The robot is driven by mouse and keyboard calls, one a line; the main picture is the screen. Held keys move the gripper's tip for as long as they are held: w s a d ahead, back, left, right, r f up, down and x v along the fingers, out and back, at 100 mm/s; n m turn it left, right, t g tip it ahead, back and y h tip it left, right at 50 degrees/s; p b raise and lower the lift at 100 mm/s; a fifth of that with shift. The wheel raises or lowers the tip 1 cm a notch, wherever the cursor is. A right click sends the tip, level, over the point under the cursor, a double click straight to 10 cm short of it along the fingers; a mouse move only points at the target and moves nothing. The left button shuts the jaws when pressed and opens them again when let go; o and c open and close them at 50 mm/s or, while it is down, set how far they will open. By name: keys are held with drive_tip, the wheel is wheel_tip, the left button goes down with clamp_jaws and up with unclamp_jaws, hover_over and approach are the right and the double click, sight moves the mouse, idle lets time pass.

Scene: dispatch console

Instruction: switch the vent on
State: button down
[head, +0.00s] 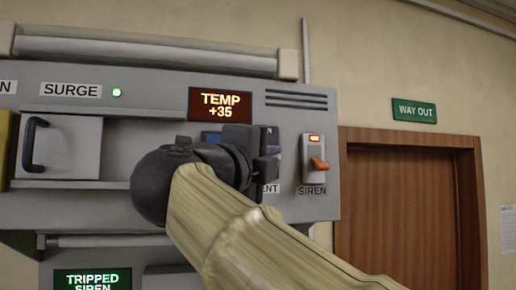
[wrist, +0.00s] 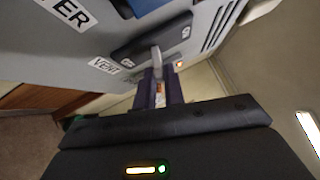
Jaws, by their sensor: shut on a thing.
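The vent switch has a dark blue plate, mostly hidden behind my gripper (head: 266,152) in the head view. Only the end of its VENT label (head: 269,188) shows below. In the wrist view the VENT label (wrist: 104,66) is clear beside the plate (wrist: 136,48). A pale grey vent lever (wrist: 156,55) stands out from the plate. My gripper (wrist: 160,74) is shut on the lever, one finger on each side. Small white marks at both ends of the plate are too blurred to read, so I cannot tell the lever's setting.
Right of my gripper is the siren switch (head: 314,160), with an orange lever and lit lamp. Above is the TEMP +35 display (head: 220,105). A handled drawer or door (head: 62,147) is at left. A display reading TRIPPED SIREN (head: 92,280) is below. A brown door (head: 405,215) stands right.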

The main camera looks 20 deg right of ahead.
wheel_tip(320, 180, up, 2)
drive_tip(key=n+y+p, duration=0.1)
drive_tip(key=p, duration=0.1)
drive_tip(key=n+g+y+p, duration=0.1)
drive_tip(key=p, duration=0.2)
drive_tip(key=shift+s+r+n, duration=0.1)
drive_tip(key=shift+r+n, duration=0.05)
drive_tip(key=shift+n, duration=0.25)
drive_tip(key=shift+w+r+n+g+y+p, duration=0.15)
drive_tip(key=shift+r+n+g+y+p, duration=0.25)
drive_tip(key=shift+n+g, duration=0.4)
drive_tip(key=shift+w+r+n+g+y+p, duration=0.1)
drive_tip(key=shift+w+r+n+g+y, duration=0.1)
drive_tip(key=shift+n+g+y, duration=0.45)
drive_tip(key=shift+r+n+g, duration=0.1)
drive_tip(key=shift+n+g, duration=0.15)
drive_tip(key=shift+g, duration=0.2)
drive_tip(key=c, duration=1.5)
unclamp_jaws()
